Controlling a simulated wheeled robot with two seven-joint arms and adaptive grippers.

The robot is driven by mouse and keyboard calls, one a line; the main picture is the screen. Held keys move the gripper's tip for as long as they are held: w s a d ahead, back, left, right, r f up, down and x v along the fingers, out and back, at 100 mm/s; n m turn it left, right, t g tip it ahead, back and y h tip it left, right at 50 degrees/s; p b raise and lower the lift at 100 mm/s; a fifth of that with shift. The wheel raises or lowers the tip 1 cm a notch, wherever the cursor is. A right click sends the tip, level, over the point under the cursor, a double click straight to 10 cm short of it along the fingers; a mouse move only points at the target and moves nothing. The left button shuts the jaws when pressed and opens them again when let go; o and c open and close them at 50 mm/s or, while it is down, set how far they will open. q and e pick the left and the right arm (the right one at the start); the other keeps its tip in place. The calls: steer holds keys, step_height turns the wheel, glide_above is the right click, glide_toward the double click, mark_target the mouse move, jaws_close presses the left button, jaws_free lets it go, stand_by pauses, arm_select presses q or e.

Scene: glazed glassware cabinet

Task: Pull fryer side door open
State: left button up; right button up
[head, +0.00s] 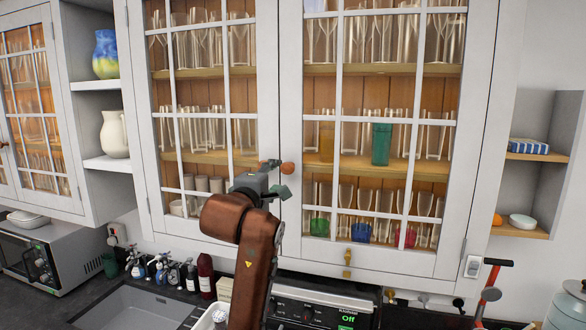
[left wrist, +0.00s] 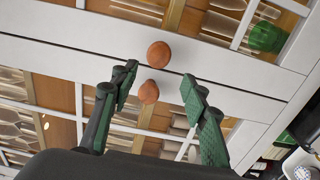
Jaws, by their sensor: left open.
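The glazed cabinet has a left door (head: 282,90) and a right door (head: 388,271), both shut, with glassware behind them. The right door's round brown wooden knob (head: 287,168) shows just past my left gripper (head: 279,177) in the head view. In the left wrist view two knobs stand side by side at the meeting door edges: the right door's (left wrist: 159,55) and the left door's (left wrist: 149,92). My left gripper (left wrist: 160,76) is open, with green finger pads either side of the knobs, holding nothing. Contact cannot be told. My right gripper is not in view.
Bottles (head: 206,277), a sink (head: 130,306) and a microwave (head: 60,257) line the counter. Open shelves with a white jug (head: 114,134) stand left; a brass latch (head: 347,262) is under the right door.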

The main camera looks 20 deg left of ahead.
mark_target(286, 169)
arm_select(q)
steer(key=w, duration=0.2)
steer(key=w+d+p, duration=0.1)
steer(key=w, duration=0.1)
steer(key=w+p, duration=0.1)
steer(key=w, duration=0.2)
steer(key=shift+d+r, duration=0.15)
steer(key=shift+r, duration=0.1)
steer(key=shift+w+f, duration=0.1)
steer(key=shift+w, duration=0.35)
steer(key=c, duration=0.8)
jaws_close()
steer(key=shift+a, duration=0.2)
